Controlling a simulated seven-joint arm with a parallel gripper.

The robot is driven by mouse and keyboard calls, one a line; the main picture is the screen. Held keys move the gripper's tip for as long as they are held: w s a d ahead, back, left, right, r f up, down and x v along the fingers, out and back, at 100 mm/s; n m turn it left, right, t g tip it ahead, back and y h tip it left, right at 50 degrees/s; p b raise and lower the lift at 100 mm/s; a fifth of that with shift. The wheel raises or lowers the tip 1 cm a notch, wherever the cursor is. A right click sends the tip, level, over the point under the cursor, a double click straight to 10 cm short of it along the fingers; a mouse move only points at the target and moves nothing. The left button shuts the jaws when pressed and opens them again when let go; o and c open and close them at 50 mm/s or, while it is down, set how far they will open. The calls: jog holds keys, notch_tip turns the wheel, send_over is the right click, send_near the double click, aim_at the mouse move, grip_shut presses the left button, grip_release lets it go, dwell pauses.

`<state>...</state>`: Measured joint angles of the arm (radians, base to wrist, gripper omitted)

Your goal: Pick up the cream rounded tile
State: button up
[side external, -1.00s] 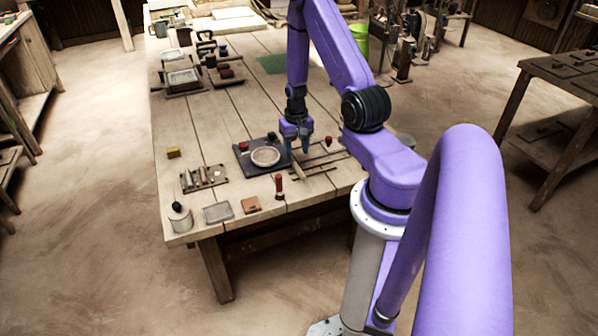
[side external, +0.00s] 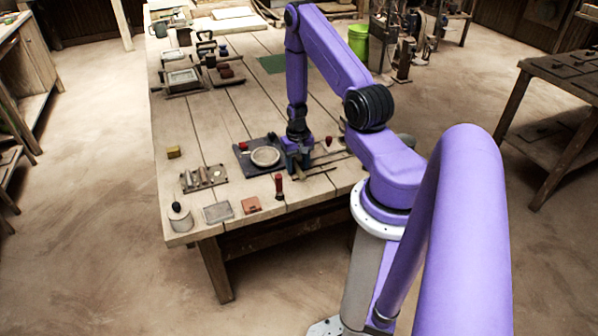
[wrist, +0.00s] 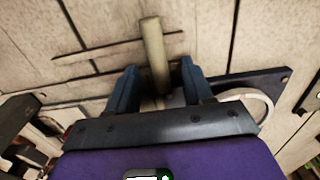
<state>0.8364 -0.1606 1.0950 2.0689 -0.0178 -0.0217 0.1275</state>
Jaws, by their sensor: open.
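A long cream bar with a rounded end (wrist: 154,50) lies on the table in the wrist view; it looks like the cream rounded tile. My gripper (wrist: 158,68) is open, with one blue finger on each side of the bar's near part. Whether the fingers touch it cannot be told. In the side view my gripper (side external: 300,170) is low over the table, just right of a round pale dish (side external: 265,156). The bar is mostly hidden by the gripper there.
The dish sits on a dark plate (side external: 243,160) close beside my gripper. A red-handled tool (side external: 279,184) stands in front. An orange tile (side external: 250,205), a grey tile (side external: 217,212) and a lidded pot (side external: 180,217) line the front edge. Thin strips lie to the right.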

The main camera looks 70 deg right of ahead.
grip_shut()
jog(key=shift+r, duration=0.15)
